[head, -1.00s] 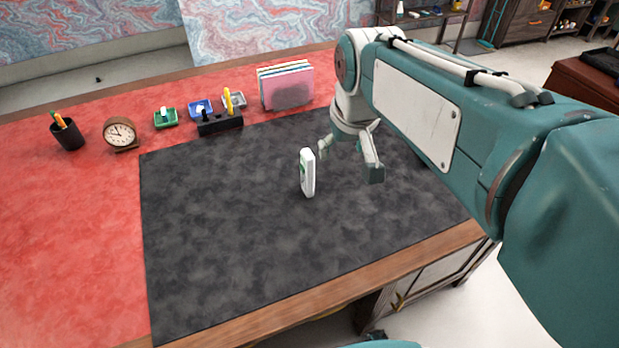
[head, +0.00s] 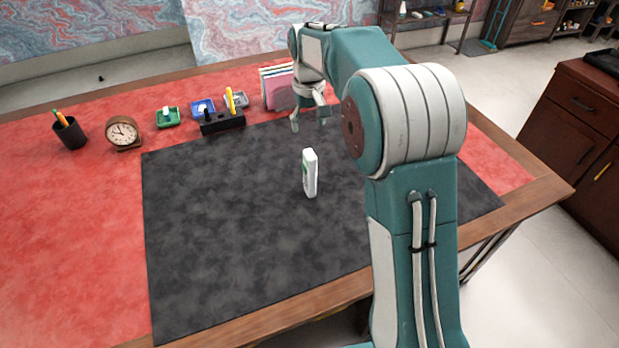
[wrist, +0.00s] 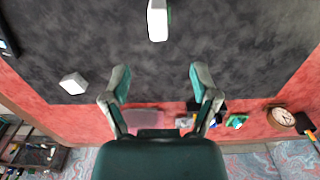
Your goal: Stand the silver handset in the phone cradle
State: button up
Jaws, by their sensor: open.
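A pale upright slab (head: 310,173) with a green patch stands on the dark mat in the head view. It looks like the silver handset, and its top end shows in the wrist view (wrist: 157,20). A black slotted holder (head: 222,123) with a yellow piece and a dark piece upright sits at the mat's back edge; I cannot tell if it is the phone cradle. My gripper (head: 309,117) is open and empty above the back of the mat, behind the slab and apart from it. In the wrist view its two fingers (wrist: 161,84) are spread.
A pale block (wrist: 73,83) lies near the mat's edge, and a dark object (wrist: 7,40) is cut off at left, in the wrist view. Small trays, file folders (head: 277,90), a clock (head: 122,133) and a pen cup (head: 69,132) line the back. The mat's left is clear.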

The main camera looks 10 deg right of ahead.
aim_at(310, 153)
notch_tip(310, 153, down, 11)
jog(key=shift+d+r, duration=0.1)
jog(key=shift+r, duration=0.1)
grip_shut()
dwell(0.3)
